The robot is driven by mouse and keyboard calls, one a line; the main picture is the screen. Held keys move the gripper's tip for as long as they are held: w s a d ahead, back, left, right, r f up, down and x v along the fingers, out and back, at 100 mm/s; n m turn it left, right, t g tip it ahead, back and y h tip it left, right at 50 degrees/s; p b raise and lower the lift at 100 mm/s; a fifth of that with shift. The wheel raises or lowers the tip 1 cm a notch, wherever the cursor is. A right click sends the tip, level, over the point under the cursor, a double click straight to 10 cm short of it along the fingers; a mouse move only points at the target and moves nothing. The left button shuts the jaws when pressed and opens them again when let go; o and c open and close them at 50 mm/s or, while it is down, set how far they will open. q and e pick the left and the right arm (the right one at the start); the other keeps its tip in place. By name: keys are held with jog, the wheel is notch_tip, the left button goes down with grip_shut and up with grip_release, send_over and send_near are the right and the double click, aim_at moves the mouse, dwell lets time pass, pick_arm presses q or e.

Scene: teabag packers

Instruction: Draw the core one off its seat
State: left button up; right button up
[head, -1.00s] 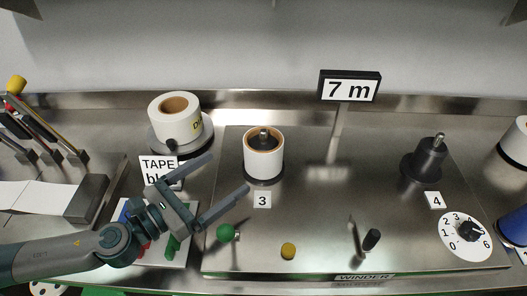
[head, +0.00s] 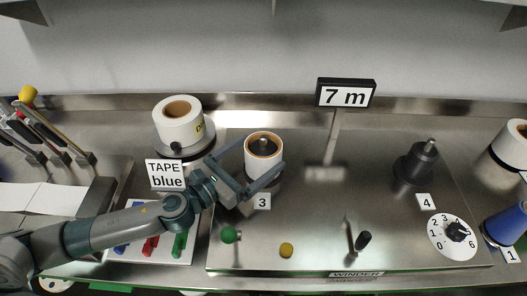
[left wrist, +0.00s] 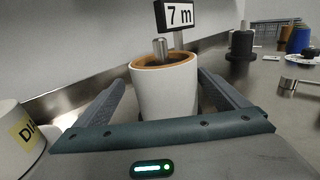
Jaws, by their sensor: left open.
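A white core (head: 262,157) with a brown inner wall stands upright on a metal-tipped spindle (head: 263,141) by the label 3. It also shows in the left wrist view (left wrist: 166,95), with the spindle tip (left wrist: 160,48) rising out of its middle. My left gripper (head: 258,160) is open, with one finger on each side of the core. In the left wrist view a gap shows beside the core on the right. The core's foot is hidden behind my gripper (left wrist: 162,85). My right gripper is not in view.
A bare dark spindle (head: 417,163) stands by label 4. A white tape roll (head: 178,121) stands to the left of the core. The 7 m sign (head: 346,93) rises behind. A green knob (head: 230,235), yellow button (head: 287,250) and dial (head: 455,232) sit along the winder's front.

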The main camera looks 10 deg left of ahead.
aim_at(274, 146)
pick_arm(q)
jog(key=shift+w+d, duration=0.15)
jog(key=shift+w, duration=0.05)
jog(key=shift+w+d+r+p, duration=0.2)
jog(key=shift+w+d+p, duration=0.1)
jog(key=shift+d+p, duration=0.1)
jog(key=p+x, duration=0.1)
jog(key=x, duration=0.2)
jog(key=shift+s+d+r+p, duration=0.1)
jog(key=shift+s+d+p, duration=0.1)
jog(key=shift+p, duration=0.1)
jog(key=shift+w+d, duration=0.35)
jog(key=shift+w, duration=0.25)
jog(key=shift+c, duration=0.6)
jog(key=c, duration=1.1)
